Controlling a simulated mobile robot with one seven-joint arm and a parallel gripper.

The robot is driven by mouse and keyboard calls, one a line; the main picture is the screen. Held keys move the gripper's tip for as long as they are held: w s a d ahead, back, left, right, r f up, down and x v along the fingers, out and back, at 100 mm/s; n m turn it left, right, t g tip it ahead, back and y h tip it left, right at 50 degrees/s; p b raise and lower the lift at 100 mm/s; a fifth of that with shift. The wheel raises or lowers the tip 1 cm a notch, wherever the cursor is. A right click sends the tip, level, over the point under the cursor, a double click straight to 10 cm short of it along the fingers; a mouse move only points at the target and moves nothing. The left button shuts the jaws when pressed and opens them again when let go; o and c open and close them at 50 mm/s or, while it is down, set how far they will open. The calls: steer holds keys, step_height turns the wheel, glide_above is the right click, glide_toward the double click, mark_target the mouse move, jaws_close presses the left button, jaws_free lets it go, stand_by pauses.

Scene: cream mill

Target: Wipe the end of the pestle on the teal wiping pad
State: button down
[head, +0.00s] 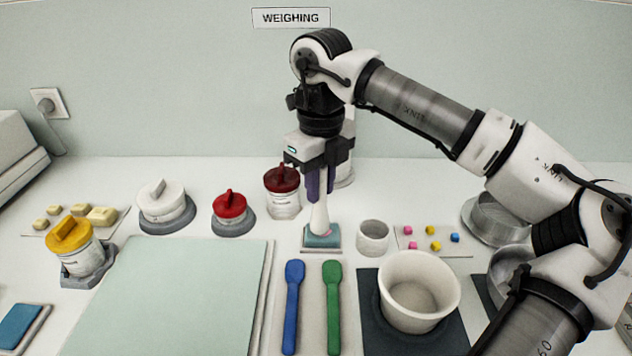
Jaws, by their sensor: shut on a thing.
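My gripper (318,192) points down at the middle of the bench, shut on the white pestle (320,220). The pestle stands upright below the fingers, and its wide lower end is at the teal wiping pad (322,241). The pad is a small teal block on a pale base. The pestle's end appears to touch the pad's top, though a narrow gap cannot be ruled out. A small pinkish patch shows near the pestle's lower end. The upper part of the pestle is hidden between the fingers.
A white mortar (418,290) stands on a dark mat at front right. A small pale cup (373,237) is just right of the pad. Blue (292,305) and green (333,305) spatulas lie in front. A dark-red-lidded jar (283,200) stands close behind left. A pale green mat (165,300) lies left.

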steer(key=shift+d, duration=0.7)
steer(key=shift+r, duration=0.1)
step_height(320, 180, up, 6)
steer(key=p, duration=0.4)
stand_by(0.5)
